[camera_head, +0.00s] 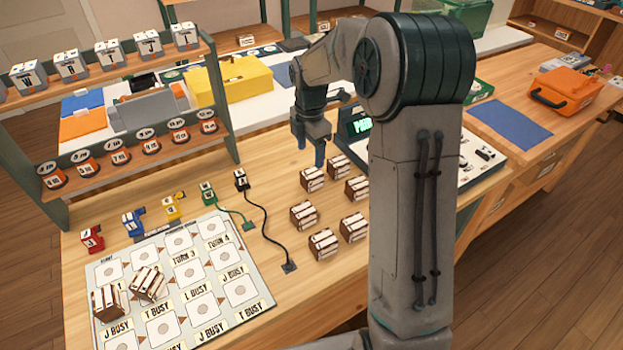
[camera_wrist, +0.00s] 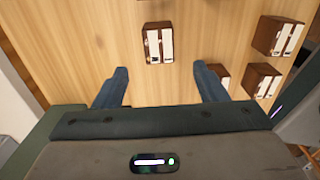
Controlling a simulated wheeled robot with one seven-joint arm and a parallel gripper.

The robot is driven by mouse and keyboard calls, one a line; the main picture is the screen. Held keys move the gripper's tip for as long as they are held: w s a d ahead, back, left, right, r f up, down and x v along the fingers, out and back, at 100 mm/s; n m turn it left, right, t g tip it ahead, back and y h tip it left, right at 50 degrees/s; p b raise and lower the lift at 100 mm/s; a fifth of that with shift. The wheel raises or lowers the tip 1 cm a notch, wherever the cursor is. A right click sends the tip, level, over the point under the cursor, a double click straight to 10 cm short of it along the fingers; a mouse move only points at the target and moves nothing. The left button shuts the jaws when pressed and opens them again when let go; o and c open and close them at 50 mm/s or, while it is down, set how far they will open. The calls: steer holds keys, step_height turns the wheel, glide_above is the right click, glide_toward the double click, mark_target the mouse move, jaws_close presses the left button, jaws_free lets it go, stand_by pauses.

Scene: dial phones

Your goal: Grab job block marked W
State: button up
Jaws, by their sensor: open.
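Several brown job blocks with white faces stand on the wooden table in two loose rows, such as one at the back left (camera_head: 312,178), one at the front (camera_head: 323,243) and one at the right (camera_head: 356,187). Their letters are too small to read, so I cannot tell which is W. My gripper (camera_head: 311,148) is open and empty above the table, behind the rows. In the wrist view, one block (camera_wrist: 158,43) lies ahead of the gap between the open fingers (camera_wrist: 161,72). Another block (camera_wrist: 278,36) is at the right; one more is partly hidden by the right finger.
Two brown blocks (camera_head: 148,283) sit on the printed board (camera_head: 262,300) at the front left. Shelves at the left hold lettered grey pieces (camera_head: 109,53) and orange round pieces (camera_head: 85,163). A black cable (camera_head: 266,225) lies left of the blocks. A lit display (camera_head: 360,124) stands behind them.

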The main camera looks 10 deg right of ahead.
mark_target(310, 173)
step_height(310, 173, down, 10)
steer(key=shift+w, duration=0.1)
steer(key=c, duration=1.1)
